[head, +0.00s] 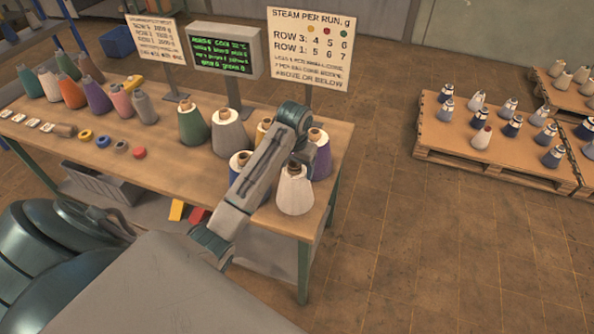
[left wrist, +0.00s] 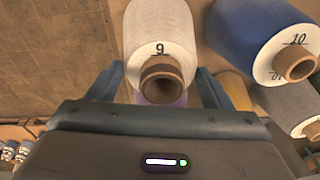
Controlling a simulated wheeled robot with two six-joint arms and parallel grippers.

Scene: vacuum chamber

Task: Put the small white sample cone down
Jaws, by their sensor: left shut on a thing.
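A white cone (head: 294,191) with a brown tube top is at the right front corner of the wooden table. My left gripper (head: 300,158) is over its top and shut on it. In the left wrist view, the white cone (left wrist: 160,32) is between the two fingers of my left gripper (left wrist: 162,82), and a dark mark like a 6 or 9 shows on it. I cannot tell whether its base touches the table. My right gripper is not in view.
Close around it stand a purple cone (head: 321,160), a blue-and-white cone (head: 239,168), a grey cone (head: 229,135) and a green cone (head: 193,126). Pallets (head: 500,165) with small cones stand at right. Open floor lies between.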

